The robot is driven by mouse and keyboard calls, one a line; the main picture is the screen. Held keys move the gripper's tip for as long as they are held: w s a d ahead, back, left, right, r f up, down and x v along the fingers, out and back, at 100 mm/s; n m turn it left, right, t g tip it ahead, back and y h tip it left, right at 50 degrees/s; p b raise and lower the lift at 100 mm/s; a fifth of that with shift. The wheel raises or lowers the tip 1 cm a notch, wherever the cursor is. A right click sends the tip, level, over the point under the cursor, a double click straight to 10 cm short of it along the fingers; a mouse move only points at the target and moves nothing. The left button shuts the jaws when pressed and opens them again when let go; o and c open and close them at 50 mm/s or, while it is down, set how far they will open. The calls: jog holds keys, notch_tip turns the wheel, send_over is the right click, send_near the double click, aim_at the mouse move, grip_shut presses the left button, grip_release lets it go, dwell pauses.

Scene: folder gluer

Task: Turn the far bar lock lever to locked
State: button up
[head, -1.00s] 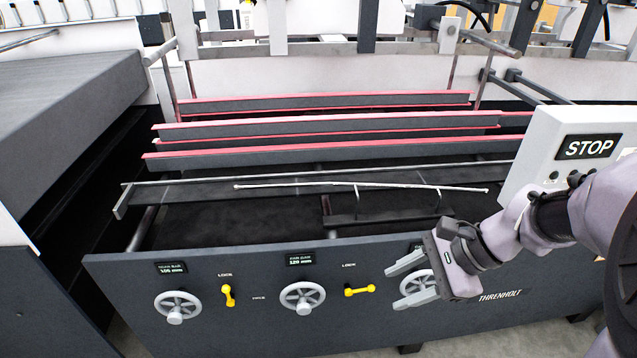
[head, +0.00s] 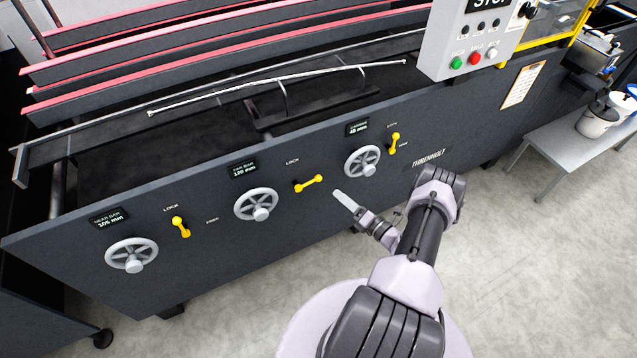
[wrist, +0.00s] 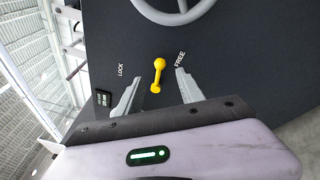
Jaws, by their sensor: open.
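The far bar lock lever (head: 308,184) is the yellow one right of the far bar handwheel (head: 256,205) on the dark front panel. It lies nearly sideways, with the LOCK label (head: 292,161) above it. In the wrist view the lever (wrist: 158,75) shows just beyond and between my two fingertips, with LOCK (wrist: 121,70) to its left and FREE (wrist: 180,60) to its right. My gripper (head: 345,203) is open and empty, a little right of and below the lever in the head view. I see no contact; the exact gap cannot be told.
The near bar lever (head: 180,227) and another yellow lever (head: 395,143) stand upright on the same panel. Another handwheel (head: 362,162) is close to the right of my gripper. A control box (head: 475,45) stands at the upper right. Open floor (head: 540,270) lies in front.

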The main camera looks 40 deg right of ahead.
aim_at(308, 183)
jog(key=w+b, duration=0.2)
jog(key=w, duration=0.8)
jog(key=shift+a, duration=0.35)
jog(key=shift+w, duration=0.1)
jog(key=shift+c, duration=0.3)
grip_shut()
